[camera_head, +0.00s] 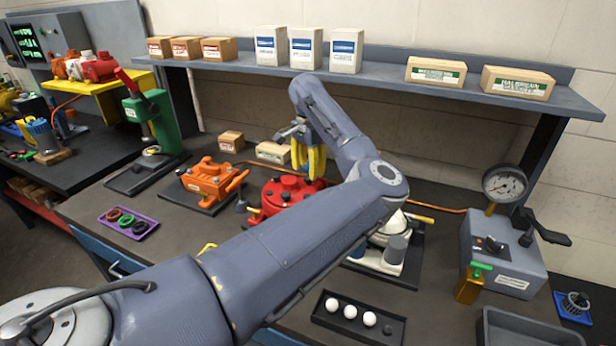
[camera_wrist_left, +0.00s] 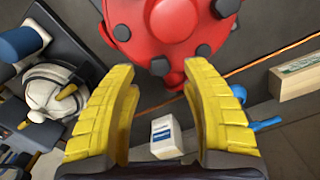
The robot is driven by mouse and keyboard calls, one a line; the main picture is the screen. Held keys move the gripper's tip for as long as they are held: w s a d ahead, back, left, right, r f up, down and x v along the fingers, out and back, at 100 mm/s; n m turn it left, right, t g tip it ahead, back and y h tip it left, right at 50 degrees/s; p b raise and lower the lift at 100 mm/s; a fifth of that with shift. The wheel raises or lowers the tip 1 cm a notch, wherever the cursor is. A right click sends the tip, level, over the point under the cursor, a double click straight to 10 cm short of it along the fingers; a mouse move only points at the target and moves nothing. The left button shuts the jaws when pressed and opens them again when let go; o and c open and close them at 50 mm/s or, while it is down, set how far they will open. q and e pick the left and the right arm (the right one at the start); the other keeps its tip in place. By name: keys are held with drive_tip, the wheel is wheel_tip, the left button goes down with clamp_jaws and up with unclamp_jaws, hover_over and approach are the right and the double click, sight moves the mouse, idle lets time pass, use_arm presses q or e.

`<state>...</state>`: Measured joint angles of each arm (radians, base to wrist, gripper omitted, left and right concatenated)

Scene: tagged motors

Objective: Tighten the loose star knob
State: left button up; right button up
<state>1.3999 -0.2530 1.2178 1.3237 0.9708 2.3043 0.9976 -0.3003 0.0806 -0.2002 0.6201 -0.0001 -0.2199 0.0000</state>
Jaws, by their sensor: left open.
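A round red housing (camera_head: 283,196) with several dark knobs on its top sits on the bench in the head view, partly hidden by my left arm. The left wrist view shows the red housing (camera_wrist_left: 168,25) at the top, with a dark knob (camera_wrist_left: 160,66) on its near edge between my fingertips in the picture. I cannot tell which knob is loose. My left gripper (camera_head: 309,162) is at the housing's far side in the head view. Its yellow fingers (camera_wrist_left: 158,75) are spread with nothing between them; contact with the housing cannot be told. My right gripper is not in view.
An orange vise (camera_head: 210,182) stands left of the housing, and a white round-bodied device (camera_head: 388,228) stands right. A tray of white balls (camera_head: 333,322) lies in front. A grey gauge box (camera_head: 505,258) stands at right. The shelf (camera_head: 385,83) with boxes runs behind.

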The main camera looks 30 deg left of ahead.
sight(308, 181)
use_arm(q)
drive_tip(key=shift+f, duration=1.5)
clamp_jaws()
